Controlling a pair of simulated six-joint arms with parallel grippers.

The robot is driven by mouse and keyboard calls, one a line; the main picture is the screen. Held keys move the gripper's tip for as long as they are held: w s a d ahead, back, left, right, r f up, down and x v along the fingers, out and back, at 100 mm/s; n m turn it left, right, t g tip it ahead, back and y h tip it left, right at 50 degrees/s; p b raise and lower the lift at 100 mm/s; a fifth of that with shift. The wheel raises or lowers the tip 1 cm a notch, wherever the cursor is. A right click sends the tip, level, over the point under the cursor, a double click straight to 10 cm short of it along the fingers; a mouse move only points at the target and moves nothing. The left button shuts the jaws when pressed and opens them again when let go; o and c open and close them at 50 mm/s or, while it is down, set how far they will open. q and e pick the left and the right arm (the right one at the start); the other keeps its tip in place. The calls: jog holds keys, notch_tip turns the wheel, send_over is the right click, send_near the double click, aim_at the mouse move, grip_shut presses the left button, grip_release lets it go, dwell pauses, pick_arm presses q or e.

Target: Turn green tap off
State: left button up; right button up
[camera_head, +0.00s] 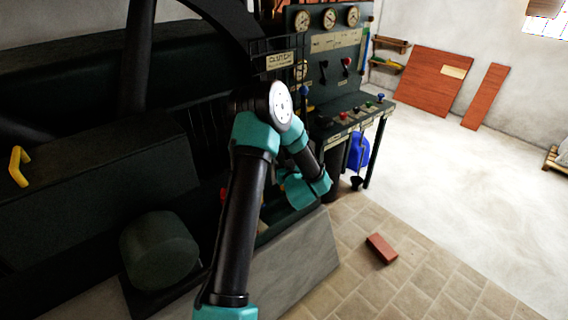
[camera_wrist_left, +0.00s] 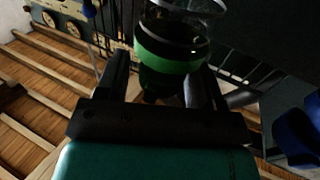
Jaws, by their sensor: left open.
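In the left wrist view, a dark round fitting with a bright green band (camera_wrist_left: 170,67) and a clear glass-like top stands between the fingers of my left gripper (camera_wrist_left: 162,68). The fingers are apart, one on each side of it; I cannot tell whether they touch it. This may be the green tap, but no handle shows clearly. In the head view my left arm bends down beside the dark machine, and its own links hide the fingers and the fitting. My right gripper is not in view.
A control console (camera_head: 345,120) with gauges, levers and coloured knobs stands just beyond my arm. A blue container (camera_head: 358,150) is under it. A red brick (camera_head: 382,248) lies on the paved floor. A dark green drum (camera_head: 160,250) is at lower left. Floor to the right is mostly clear.

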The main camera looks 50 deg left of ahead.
pick_arm(q)
jog(key=shift+c, duration=0.2)
jog(key=c, duration=0.8)
jog(key=shift+m+t+h, duration=0.4)
jog(key=shift+m+t, duration=0.1)
jog(key=shift+t, duration=0.2)
jog(key=m+t+h, duration=0.3)
jog(key=t, duration=0.1)
jog(key=shift+m+t+h, duration=1.3)
jog(key=shift+m+h, duration=0.3)
jog(key=shift+h, duration=0.7)
